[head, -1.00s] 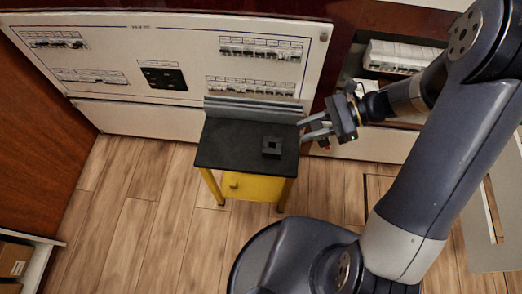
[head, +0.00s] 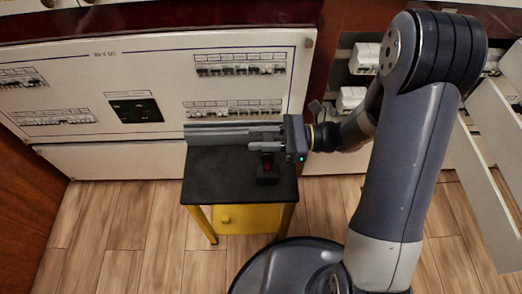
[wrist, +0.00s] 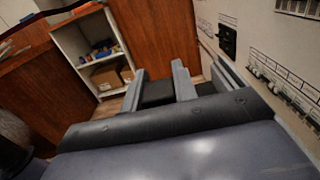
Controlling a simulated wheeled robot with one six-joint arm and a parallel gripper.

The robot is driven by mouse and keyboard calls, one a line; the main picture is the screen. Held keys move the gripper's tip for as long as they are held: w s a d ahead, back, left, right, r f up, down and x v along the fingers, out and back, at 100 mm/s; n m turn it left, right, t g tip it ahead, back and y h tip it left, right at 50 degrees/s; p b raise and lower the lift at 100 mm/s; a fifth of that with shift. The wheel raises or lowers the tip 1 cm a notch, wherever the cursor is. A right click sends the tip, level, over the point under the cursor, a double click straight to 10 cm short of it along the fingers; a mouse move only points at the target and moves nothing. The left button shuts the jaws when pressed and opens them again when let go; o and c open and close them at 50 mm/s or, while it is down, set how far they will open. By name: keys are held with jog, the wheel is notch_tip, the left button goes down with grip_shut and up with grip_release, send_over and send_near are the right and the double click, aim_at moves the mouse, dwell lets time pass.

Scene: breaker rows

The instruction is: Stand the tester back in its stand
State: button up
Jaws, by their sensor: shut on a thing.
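The tester (head: 267,160) is a small dark piece with a red patch, showing just below my gripper's fingers in the head view. The stand (head: 268,180) is a small black block at the right side of the black bench top (head: 225,175). My gripper (head: 252,138) points left over the bench and is shut on the tester. The tester is upright over the stand; I cannot tell whether its foot is inside. In the wrist view my gripper's two fingers (wrist: 158,88) show, but the tester cannot be made out.
A pale breaker panel (head: 150,85) rises behind the bench, with a grey rail (head: 215,135) along the bench's back edge. A yellow drawer (head: 240,218) is below the top. Shelves with boxes (wrist: 105,75) show in the wrist view. The bench's left half is clear.

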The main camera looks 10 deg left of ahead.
jog(key=shift+f+b, duration=0.6)
jog(key=shift+f, duration=1.25)
jog(key=o, duration=1)
jog(key=shift+f, duration=0.1)
jog(key=shift+d, duration=0.15)
jog(key=p+v, duration=0.1)
jog(key=v, duration=1)
jog(key=shift+w+d+p, duration=0.2)
jog(key=shift+d+p, duration=0.15)
jog(key=shift+a, duration=0.1)
